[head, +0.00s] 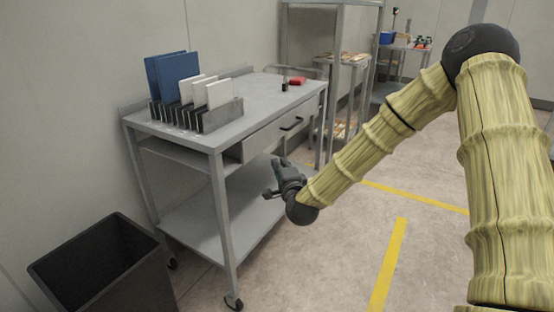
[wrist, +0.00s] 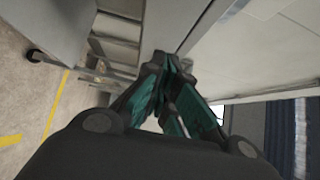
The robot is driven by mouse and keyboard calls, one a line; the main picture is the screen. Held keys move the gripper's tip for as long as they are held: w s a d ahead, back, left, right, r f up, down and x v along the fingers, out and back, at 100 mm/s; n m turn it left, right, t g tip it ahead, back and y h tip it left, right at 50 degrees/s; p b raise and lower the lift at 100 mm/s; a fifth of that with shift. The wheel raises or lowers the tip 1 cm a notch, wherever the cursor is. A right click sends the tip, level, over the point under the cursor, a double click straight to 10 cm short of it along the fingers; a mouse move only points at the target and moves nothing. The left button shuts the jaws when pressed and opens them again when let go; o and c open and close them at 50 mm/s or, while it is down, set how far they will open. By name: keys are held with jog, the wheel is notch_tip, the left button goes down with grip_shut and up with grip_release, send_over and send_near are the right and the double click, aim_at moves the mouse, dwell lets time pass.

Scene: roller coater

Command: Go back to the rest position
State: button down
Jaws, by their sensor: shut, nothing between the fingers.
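My gripper (head: 274,178) is at the end of my bamboo-patterned arm, in front of the grey wheeled table (head: 222,148) and below the level of its top. In the wrist view my gripper (wrist: 168,62) shows its dark fingers with green pads closed together at the tips, with nothing between them. The table's drawer (head: 270,136) is just behind the gripper in the head view and looks closed.
A rack (head: 222,113) on the tabletop holds a blue panel (head: 170,74) and white panels (head: 216,92). A red item (head: 297,81) lies at the table's far end. A black bin (head: 108,268) stands at the lower left. Floor with yellow lines (head: 388,262) is open to the right.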

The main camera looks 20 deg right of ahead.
jog(key=s+a+f+n+g+y, duration=0.1)
jog(key=s+a+f+n+g, duration=0.25)
jog(key=s+f, duration=0.6)
jog(key=s+a+f+n+g+y, duration=0.1)
jog(key=s+a+f+n+g, duration=0.4)
jog(key=f, duration=0.7)
jog(key=s+a+f+n+g+y, duration=0.1)
jog(key=s+f+n, duration=0.2)
jog(key=s+f, duration=0.6)
jog(key=s+d+f+n+g, duration=0.1)
jog(key=s+f+n+g, duration=0.25)
jog(key=s, duration=0.65)
jog(key=s+f+n+g, duration=0.2)
jog(key=s+f, duration=0.2)
jog(key=s, duration=0.6)
jog(key=s+d+f+n+g, duration=0.1)
jog(key=s+f+n+g, duration=0.2)
jog(key=s, duration=0.7)
notch_tip(320, 180, up, 18)
jog(key=m+p, duration=0.1)
jog(key=p, duration=1.8)
jog(key=shift+w+a+h+p, duration=0.15)
jog(key=shift+w+h+p, duration=0.2)
jog(key=shift+w+h, duration=0.1)
jog(key=shift+f, duration=0.1)
